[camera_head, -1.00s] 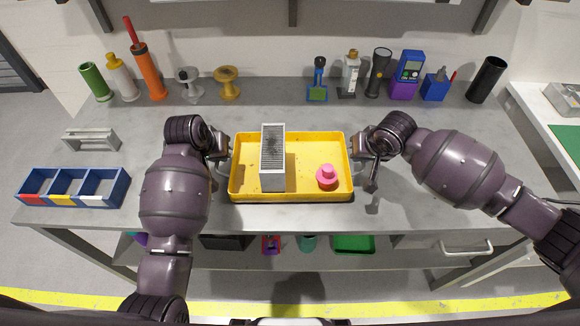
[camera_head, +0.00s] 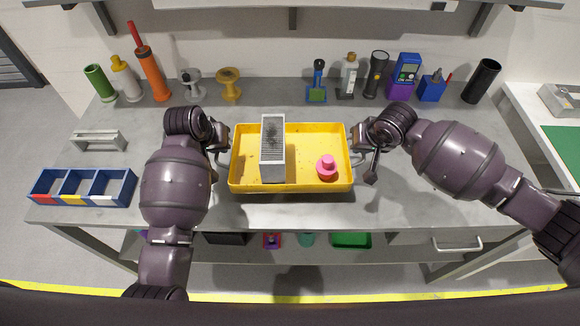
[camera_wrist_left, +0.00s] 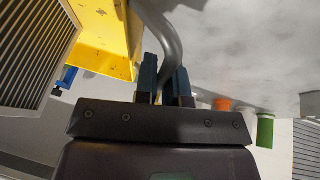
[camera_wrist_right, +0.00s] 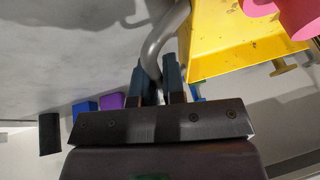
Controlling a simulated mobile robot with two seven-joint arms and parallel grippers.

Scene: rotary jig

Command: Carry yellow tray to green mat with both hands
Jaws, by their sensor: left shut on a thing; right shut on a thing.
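The yellow tray (camera_head: 300,184) is at the middle of the workbench in the head view, held between my two grippers. It carries a grey finned block (camera_head: 272,150) and a pink knobbed piece (camera_head: 326,168). My left gripper (camera_wrist_left: 165,85) is shut on the tray's grey curved handle (camera_wrist_left: 168,40) at its left end. My right gripper (camera_wrist_right: 158,80) is shut on the matching handle (camera_wrist_right: 160,42) at the right end. In the wrist views the tray appears a little above the bench. The green mat (camera_head: 563,143) is on the white side table at the far right, partly cut off by the frame edge.
Several bottles, spools and tools stand along the bench's back edge, including a black cylinder (camera_head: 484,80). A blue three-part bin (camera_head: 82,186) and a grey handled piece (camera_head: 98,140) are at left. A grey device (camera_head: 560,100) sits behind the mat. Bench right of my right gripper is clear.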

